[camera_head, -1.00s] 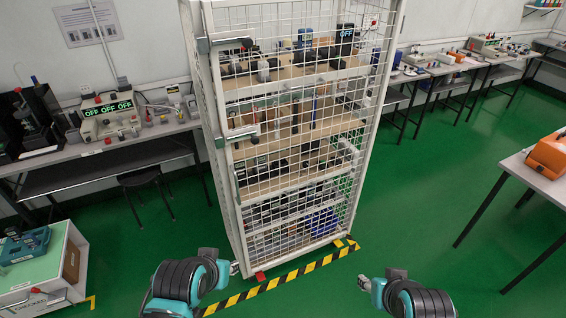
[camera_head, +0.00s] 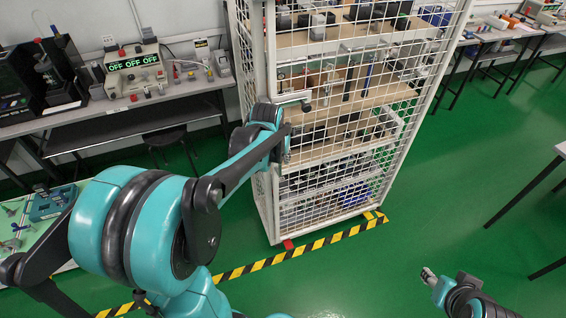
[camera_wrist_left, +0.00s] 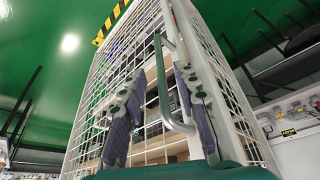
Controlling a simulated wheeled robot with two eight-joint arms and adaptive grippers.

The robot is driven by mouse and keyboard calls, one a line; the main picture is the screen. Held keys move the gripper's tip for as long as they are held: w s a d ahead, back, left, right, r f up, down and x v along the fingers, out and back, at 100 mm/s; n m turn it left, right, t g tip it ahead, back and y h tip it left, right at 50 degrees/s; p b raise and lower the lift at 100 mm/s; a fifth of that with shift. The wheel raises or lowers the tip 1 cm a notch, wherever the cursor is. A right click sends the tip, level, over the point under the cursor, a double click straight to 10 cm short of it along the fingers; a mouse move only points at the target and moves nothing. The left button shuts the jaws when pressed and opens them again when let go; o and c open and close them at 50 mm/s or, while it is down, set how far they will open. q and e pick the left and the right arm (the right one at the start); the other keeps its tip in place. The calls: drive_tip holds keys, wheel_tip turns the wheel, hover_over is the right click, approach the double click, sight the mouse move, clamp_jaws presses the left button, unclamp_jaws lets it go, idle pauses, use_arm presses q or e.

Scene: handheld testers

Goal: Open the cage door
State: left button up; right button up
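The wire-mesh cage (camera_head: 335,130) stands ahead with its door (camera_head: 350,160) in its frame; I see no clear gap. A grey lever handle (camera_head: 295,98) sticks out at the door's left edge. My left gripper (camera_head: 284,140) is at that edge, just below the lever, largely hidden by my arm. In the left wrist view, its two purple-padded fingers (camera_wrist_left: 160,72) are apart, with a grey bar handle (camera_wrist_left: 165,90) between them. No firm grip on the bar shows. My right gripper (camera_head: 429,276) is low at the right, away from the cage; its fingers are too small to judge.
Black-yellow floor tape (camera_head: 315,246) runs along the cage's front. A workbench (camera_head: 115,125) with equipment stands left, and a stool (camera_head: 170,138) beside it. A white table (camera_head: 560,150) edges in at right. Green floor between is clear.

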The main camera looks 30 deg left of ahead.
sight(280, 161)
use_arm(q)
drive_tip(key=b+x, duration=0.1)
drive_tip(key=x, duration=0.4)
drive_tip(key=shift+b, duration=0.35)
drive_tip(key=shift+r, duration=0.1)
clamp_jaws()
drive_tip(key=shift+s, duration=0.1)
